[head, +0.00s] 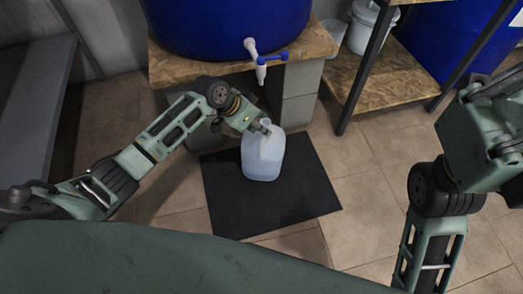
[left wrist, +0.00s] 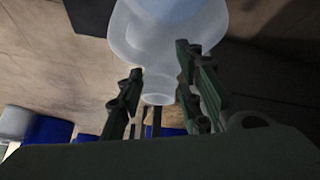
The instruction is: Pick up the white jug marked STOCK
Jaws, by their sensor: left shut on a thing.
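A translucent white jug (head: 263,158), partly filled with liquid, is upright over the black mat (head: 225,200) in the head view. I see no STOCK marking on it from here. My left gripper (head: 262,128) is shut on the jug's top, near its neck and handle. In the left wrist view the jug (left wrist: 160,45) is between the two fingers of the left gripper (left wrist: 160,100), with its round mouth towards the camera. I cannot tell whether its base touches the mat. My right arm shows at the right of the head view, but its fingers do not.
A blue drum (head: 225,25) with a white and blue tap (head: 262,65) stands on a chipboard shelf (head: 185,68) on grey blocks (head: 300,90) behind the jug. A white bucket (head: 365,28) is on the right-hand shelf (head: 385,85). Tiled floor right of the mat is clear.

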